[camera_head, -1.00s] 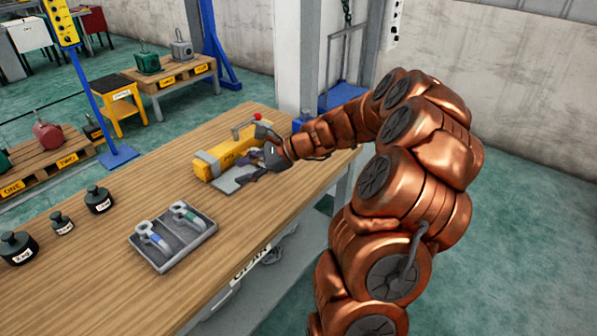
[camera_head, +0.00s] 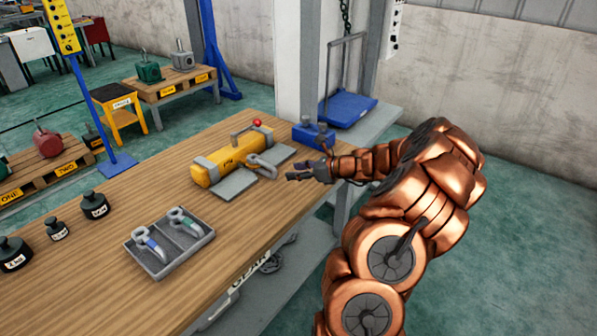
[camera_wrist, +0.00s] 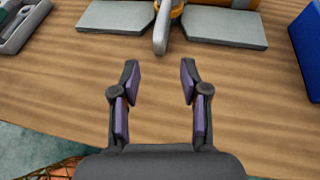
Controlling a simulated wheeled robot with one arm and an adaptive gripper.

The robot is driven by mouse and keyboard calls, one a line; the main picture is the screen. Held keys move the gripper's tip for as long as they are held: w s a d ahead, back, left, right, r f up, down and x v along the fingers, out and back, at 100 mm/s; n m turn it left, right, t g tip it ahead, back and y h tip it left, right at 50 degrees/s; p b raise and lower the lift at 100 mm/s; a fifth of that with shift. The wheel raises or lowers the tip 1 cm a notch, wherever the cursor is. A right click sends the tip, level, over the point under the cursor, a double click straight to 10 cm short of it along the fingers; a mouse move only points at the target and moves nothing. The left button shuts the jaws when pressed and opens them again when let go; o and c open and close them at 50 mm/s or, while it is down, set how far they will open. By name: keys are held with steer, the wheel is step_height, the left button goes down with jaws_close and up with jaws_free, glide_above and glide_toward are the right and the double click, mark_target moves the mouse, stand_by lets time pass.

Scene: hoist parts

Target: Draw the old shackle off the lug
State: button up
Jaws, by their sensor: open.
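The yellow hoist block (camera_head: 222,160) lies on the wooden bench between two grey plates. A grey shackle (camera_head: 262,165) sticks out from its front side, and it also shows in the wrist view (camera_wrist: 161,32), end towards me. The lug is hard to make out; an orange part (camera_wrist: 177,10) shows at the shackle. My gripper (camera_head: 293,171) is open and empty, just right of the shackle and apart from it. In the wrist view the open fingers (camera_wrist: 159,66) point at the shackle, which lies beyond the tips and roughly in line with the gap.
A grey two-bay tray (camera_head: 160,265) holds two shackles, one with blue and one with green. Several black weights (camera_head: 94,203) stand at the left. A blue block (camera_head: 312,134) stands behind my gripper. Bare bench lies between tray and hoist.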

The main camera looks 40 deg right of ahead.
mark_target(279, 180)
steer(key=shift+p+x, duration=0.5)
steer(key=shift+x, duration=3.15)
jaws_close()
